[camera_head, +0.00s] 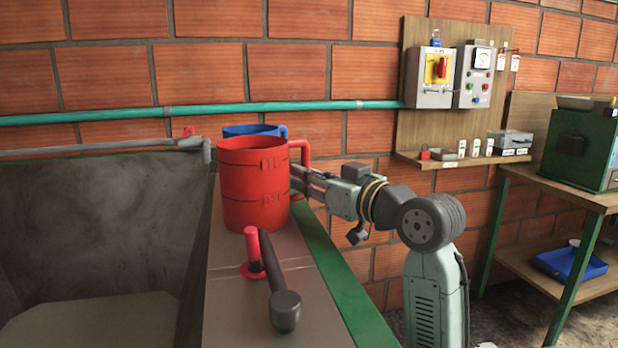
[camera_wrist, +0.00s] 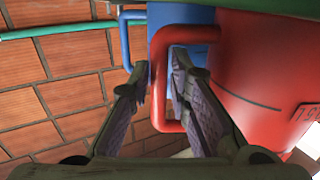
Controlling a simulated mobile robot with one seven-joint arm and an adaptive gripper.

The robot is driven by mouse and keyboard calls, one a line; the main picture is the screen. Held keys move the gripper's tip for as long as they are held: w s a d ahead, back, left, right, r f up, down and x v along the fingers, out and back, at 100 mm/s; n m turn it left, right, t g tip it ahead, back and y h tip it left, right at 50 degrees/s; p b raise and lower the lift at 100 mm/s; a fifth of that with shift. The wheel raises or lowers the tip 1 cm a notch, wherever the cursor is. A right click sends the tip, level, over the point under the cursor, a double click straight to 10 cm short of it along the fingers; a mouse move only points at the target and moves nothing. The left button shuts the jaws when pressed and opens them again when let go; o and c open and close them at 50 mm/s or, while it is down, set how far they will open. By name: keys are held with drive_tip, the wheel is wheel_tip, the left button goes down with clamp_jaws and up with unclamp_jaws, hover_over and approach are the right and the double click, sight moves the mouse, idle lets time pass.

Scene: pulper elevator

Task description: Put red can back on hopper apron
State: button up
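The red can (camera_head: 252,186), a large mug with a side handle, stands upright on the grey hopper apron (camera_head: 235,300), at its far end. It fills the right of the wrist view (camera_wrist: 265,75). My gripper (camera_head: 300,184) reaches it from the right at handle height. In the wrist view my gripper (camera_wrist: 160,70) has the red handle's upright bar between its two fingers. The fingers look apart, with a narrow gap beside the bar; firm contact does not show. A blue can (camera_head: 250,131) stands behind the red one, mostly hidden.
A red upright peg with a round base (camera_head: 252,255) and a dark-headed handle (camera_head: 284,308) are on the near apron. The deep grey hopper (camera_head: 90,230) opens on the left. A brick wall with a teal pipe (camera_head: 290,107) runs behind. A green-legged bench (camera_head: 560,195) stands at right.

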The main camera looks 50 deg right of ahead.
drive_tip(key=shift+o, duration=1.3)
drive_tip(key=shift+r, duration=0.25)
drive_tip(key=shift+s+f, duration=0.15)
drive_tip(key=shift+s, duration=0.2)
drive_tip(key=s+a+b, duration=0.1)
drive_tip(key=s+b, duration=0.2)
drive_tip(key=s, duration=0.8)
drive_tip(key=shift+s, duration=0.15)
